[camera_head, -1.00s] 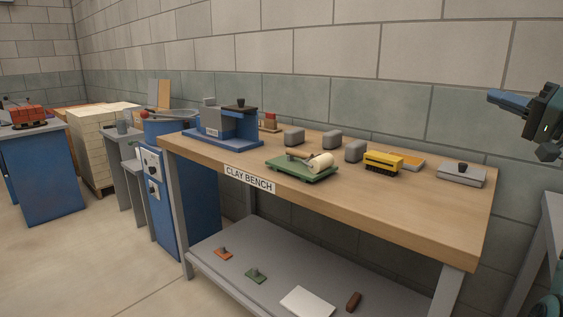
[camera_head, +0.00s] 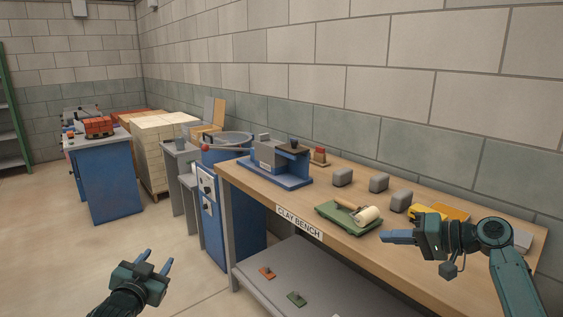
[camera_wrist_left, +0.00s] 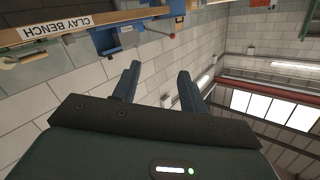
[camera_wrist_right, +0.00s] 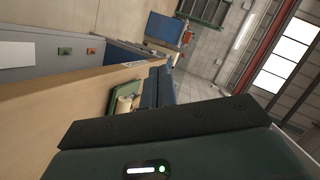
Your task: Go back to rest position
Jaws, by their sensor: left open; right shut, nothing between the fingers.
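My left gripper (camera_head: 155,264) is low at the lower left of the head view, over bare floor. It is open and empty, and its two spread blue fingers show in the left wrist view (camera_wrist_left: 156,82). My right gripper (camera_head: 397,237) is at the right of the head view, in front of the clay bench (camera_head: 245,184). It is shut and empty, its blue fingers together and pointing left. In the right wrist view its fingers (camera_wrist_right: 160,86) show beside the bench edge. The right arm hides part of the bench's right end.
The bench holds a blue machine (camera_head: 275,164), several grey blocks (camera_head: 342,177), a green board with a roller (camera_head: 349,215) and a yellow object (camera_head: 428,210). A blue drum (camera_head: 226,148) stands left of it. Further left are pale stacked bricks (camera_head: 153,150) and a blue cabinet (camera_head: 104,180). Floor at left is clear.

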